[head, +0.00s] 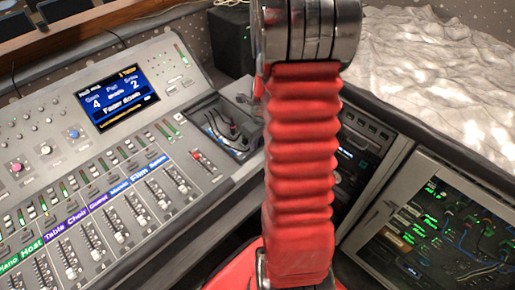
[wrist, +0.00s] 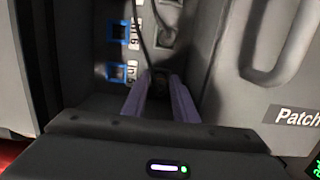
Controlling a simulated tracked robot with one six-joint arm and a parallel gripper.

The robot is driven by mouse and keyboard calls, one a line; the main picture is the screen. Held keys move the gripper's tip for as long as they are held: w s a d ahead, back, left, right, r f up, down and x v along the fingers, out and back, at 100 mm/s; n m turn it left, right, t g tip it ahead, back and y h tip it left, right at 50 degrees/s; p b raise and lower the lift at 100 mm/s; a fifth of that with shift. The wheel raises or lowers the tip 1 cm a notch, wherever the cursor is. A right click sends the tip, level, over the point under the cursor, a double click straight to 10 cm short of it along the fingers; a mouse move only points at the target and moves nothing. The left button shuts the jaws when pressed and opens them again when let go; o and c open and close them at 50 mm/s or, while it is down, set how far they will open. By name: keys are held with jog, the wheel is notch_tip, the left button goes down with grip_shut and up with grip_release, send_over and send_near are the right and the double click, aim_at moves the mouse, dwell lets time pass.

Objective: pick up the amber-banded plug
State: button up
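My gripper (wrist: 161,84) shows in the wrist view as two purple fingers reaching away from me into a dark grey bay. The fingertips are a little apart, with a dark plug-like end (wrist: 160,75) at or between them. A thin black cable runs up from it. I cannot tell whether the fingers touch it, and no amber band can be made out. In the head view my red-sleeved arm fills the middle and the gripper cannot be seen. A recess (head: 240,112) there holds dark cables and small plugs, too small to identify.
Two blue-framed sockets (wrist: 118,72) line the left of the bay in the wrist view. A wall with a "Patch" label (wrist: 297,116) stands close on the right. In the head view a fader desk (head: 100,190) lies left, and a lit patch cabinet (head: 440,235) stands right.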

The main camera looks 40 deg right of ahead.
jog(key=shift+f, duration=0.1)
dwell(0.5)
grip_shut()
